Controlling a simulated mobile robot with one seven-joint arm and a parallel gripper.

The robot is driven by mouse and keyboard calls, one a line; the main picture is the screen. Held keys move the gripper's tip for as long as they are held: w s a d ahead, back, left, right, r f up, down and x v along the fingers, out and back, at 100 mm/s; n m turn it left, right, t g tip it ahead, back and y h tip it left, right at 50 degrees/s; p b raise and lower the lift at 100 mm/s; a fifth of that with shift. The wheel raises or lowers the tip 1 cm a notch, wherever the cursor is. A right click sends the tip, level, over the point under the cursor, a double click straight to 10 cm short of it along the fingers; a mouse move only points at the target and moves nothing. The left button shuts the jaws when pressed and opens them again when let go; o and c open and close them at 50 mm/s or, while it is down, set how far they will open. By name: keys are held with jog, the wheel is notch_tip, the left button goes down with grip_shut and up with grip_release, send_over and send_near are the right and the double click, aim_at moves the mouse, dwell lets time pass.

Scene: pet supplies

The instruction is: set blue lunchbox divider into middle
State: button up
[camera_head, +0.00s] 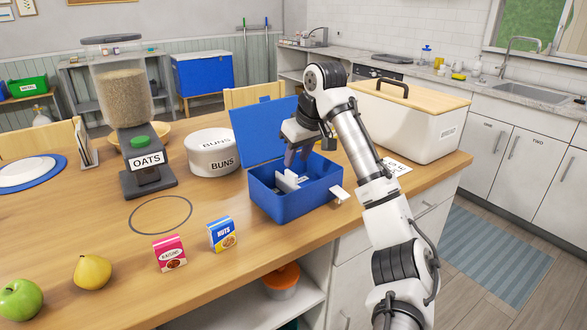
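The blue lunchbox (283,207) stands on the wooden counter near its right front, with its blue lid (257,130) raised at the back. A white divider (287,183) shows inside the box. Its exact slot and full shape are hard to make out at this size. My gripper (296,160) points down over the box, with its fingers at the back of the opening, close above the white divider. I cannot tell whether the fingers touch the divider or how far apart they are. The arm comes in from the right.
A white bread bin (408,122) stands behind and right of the lunchbox. A round BUNS tin (211,153) and the OATS dispenser (143,165) stand to the left. The raisins box (169,253) and nuts box (222,235) stand in front. A white latch tab sticks out at the lunchbox's right.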

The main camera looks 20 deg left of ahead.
jog(key=v, duration=0.8)
jog(key=shift+s+r, duration=0.1)
jog(key=shift+r, duration=0.05)
